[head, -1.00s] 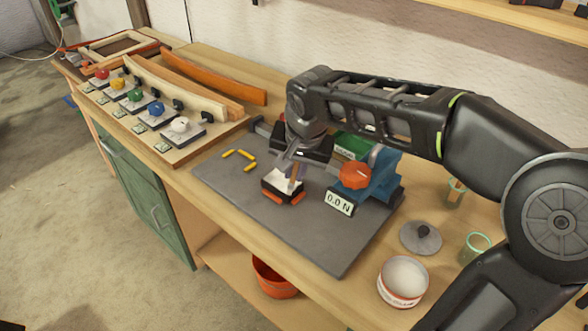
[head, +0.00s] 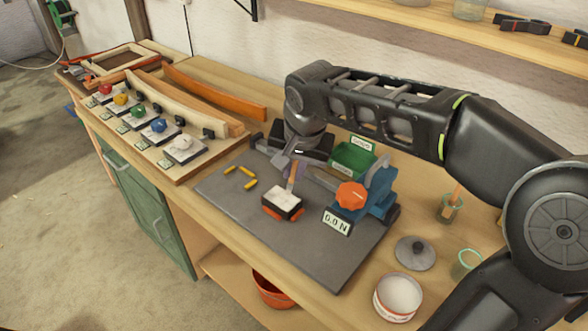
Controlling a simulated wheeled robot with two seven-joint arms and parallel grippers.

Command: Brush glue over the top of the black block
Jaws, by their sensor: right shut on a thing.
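The black block (head: 291,213) sits on the grey mat (head: 225,205) with orange pieces at its lower edge. Its top looks mostly whitish, with dark sides showing below. My right gripper (head: 293,168) is shut on a brush (head: 291,184), which points down at the back part of the block's top. I cannot tell whether the bristles touch the top. My right arm comes in from the right and hides part of what is behind it. My left gripper is not in view.
A blue vise-like device (head: 378,190) with an orange knob (head: 351,196) and a "0.0 N" display (head: 336,222) stands right of the block. An open white pot (head: 398,296), a lid (head: 415,253) and a green bin (head: 352,160) are nearby. Yellow pieces (head: 248,172) lie left.

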